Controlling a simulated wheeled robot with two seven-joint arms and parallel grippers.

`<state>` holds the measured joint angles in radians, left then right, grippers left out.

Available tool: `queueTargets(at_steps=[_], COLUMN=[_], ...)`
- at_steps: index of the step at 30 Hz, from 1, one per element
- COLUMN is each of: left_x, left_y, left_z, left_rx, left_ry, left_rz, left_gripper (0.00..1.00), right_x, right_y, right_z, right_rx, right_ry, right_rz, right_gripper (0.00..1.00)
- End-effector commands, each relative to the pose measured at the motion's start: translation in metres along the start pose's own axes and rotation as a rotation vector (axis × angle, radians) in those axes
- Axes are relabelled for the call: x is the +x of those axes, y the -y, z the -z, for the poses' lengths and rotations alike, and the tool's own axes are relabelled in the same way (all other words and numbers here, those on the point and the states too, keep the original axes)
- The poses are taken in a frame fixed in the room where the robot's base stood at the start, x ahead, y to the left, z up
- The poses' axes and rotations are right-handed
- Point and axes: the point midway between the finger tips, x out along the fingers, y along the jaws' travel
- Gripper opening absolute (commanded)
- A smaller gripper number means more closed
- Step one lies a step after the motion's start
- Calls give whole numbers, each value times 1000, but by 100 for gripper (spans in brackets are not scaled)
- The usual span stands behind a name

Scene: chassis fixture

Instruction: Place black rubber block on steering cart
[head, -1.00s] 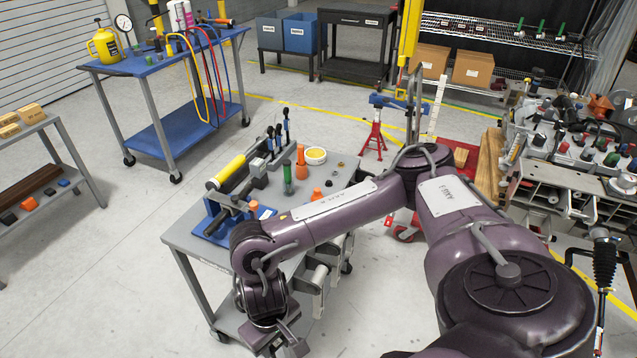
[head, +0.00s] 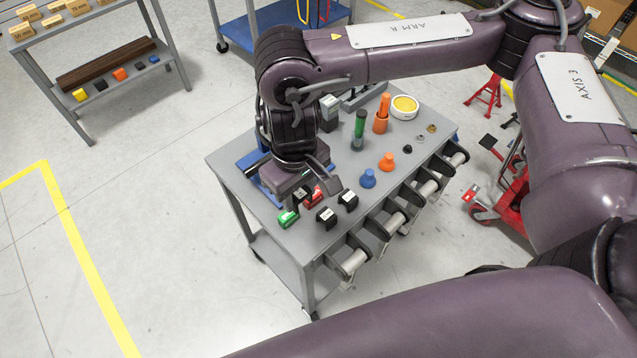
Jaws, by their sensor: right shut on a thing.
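My right gripper (head: 303,198) points down over the near left part of a grey wheeled cart (head: 272,238), which I take for the steering cart. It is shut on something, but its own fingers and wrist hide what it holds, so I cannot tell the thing. Two small black pieces with white labels, a front one (head: 326,218) and a back one (head: 347,201), show beside the gripper. On the lower shelf of a rack at the upper left lies a black block (head: 100,85) between a yellow and an orange one. My left gripper is out of view.
A green piece (head: 288,218) and a red piece (head: 314,195) are close to the gripper. Blue (head: 368,179) and orange (head: 387,162) knobs, an orange holder (head: 381,120) and a yellow-filled bowl (head: 403,106) stand farther right. Floor at left is clear.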

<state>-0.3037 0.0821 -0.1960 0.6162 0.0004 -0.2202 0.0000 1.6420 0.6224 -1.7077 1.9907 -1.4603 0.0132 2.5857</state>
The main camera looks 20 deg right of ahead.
Motion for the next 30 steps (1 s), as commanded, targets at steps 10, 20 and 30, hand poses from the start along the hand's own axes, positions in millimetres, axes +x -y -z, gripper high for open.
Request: queueTargets(at_steps=[10, 20, 30], left_x=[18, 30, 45], left_y=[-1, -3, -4], left_z=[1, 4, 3], left_rx=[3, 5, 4], left_ry=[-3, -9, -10], left_rz=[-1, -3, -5], left_gripper=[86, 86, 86], right_x=[100, 146, 184], right_y=[1, 0, 0], right_z=[-3, -1, -1], right_rx=[4, 3, 3], right_ry=[8, 1, 1], right_rz=[4, 1, 1], right_gripper=[15, 15, 15])
